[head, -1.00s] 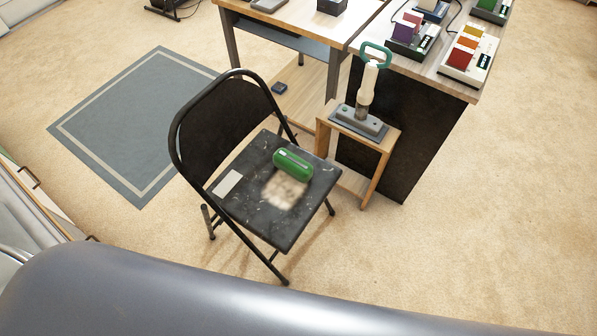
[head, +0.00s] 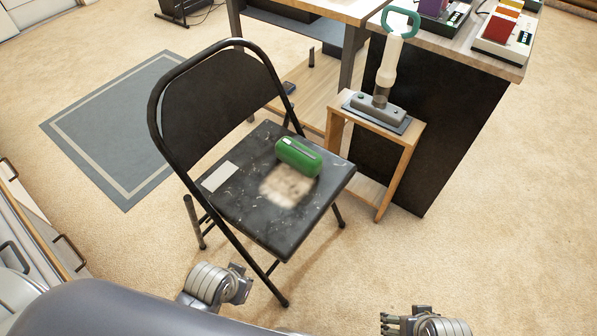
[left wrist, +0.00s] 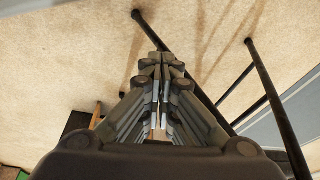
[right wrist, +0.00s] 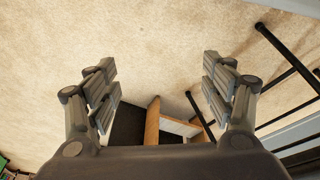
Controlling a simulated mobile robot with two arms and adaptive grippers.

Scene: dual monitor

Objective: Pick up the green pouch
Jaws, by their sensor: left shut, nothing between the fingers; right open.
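The green pouch (head: 298,156) lies on its side on the black seat of a folding chair (head: 225,212), towards the seat's far right edge. My left gripper (head: 243,285) is low in front of the chair, apart from the pouch. In the left wrist view its fingers (left wrist: 160,85) are together and empty. My right gripper (head: 388,322) is at the bottom edge of the head view, right of the chair and well away from the pouch. In the right wrist view its fingers (right wrist: 158,78) are spread with nothing between them. I cannot make out the pouch in either wrist view.
The chair's backrest (head: 215,105) stands left of the pouch. A white card (head: 216,176) and a pale patch lie on the seat. A small wooden stand (head: 405,145) with a tall device is close on the right, before a desk. The carpet in front is clear.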

